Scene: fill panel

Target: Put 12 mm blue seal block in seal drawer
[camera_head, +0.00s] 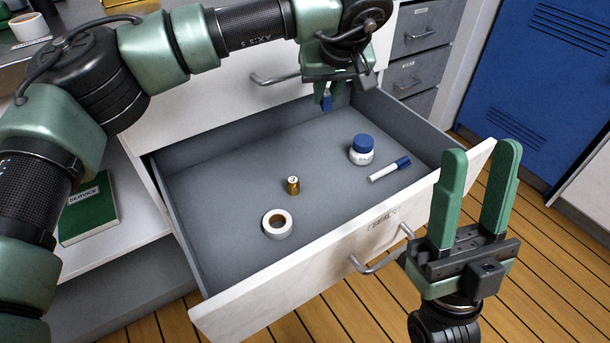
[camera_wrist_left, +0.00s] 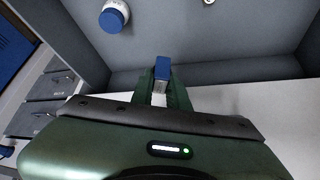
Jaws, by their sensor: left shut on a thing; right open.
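The seal drawer (camera_head: 225,203) is pulled open, with a grey inside and a white front. A small blue block (camera_head: 327,103) is between the fingertips of my left gripper (camera_head: 325,98), over the back part of the drawer. The left wrist view shows the blue block (camera_wrist_left: 162,69) gripped between the green fingers (camera_wrist_left: 162,85), with a pale lower part visible. My right gripper (camera_head: 478,195) is open and empty, pointing up in front of the drawer's right front corner.
In the drawer are a tape roll (camera_head: 277,223), a small gold cylinder (camera_head: 293,186), a blue-capped white jar (camera_head: 361,150) and a blue-and-white marker (camera_head: 389,169). The drawer's left and middle floor has free room. A green service book (camera_head: 88,208) lies on the shelf at left.

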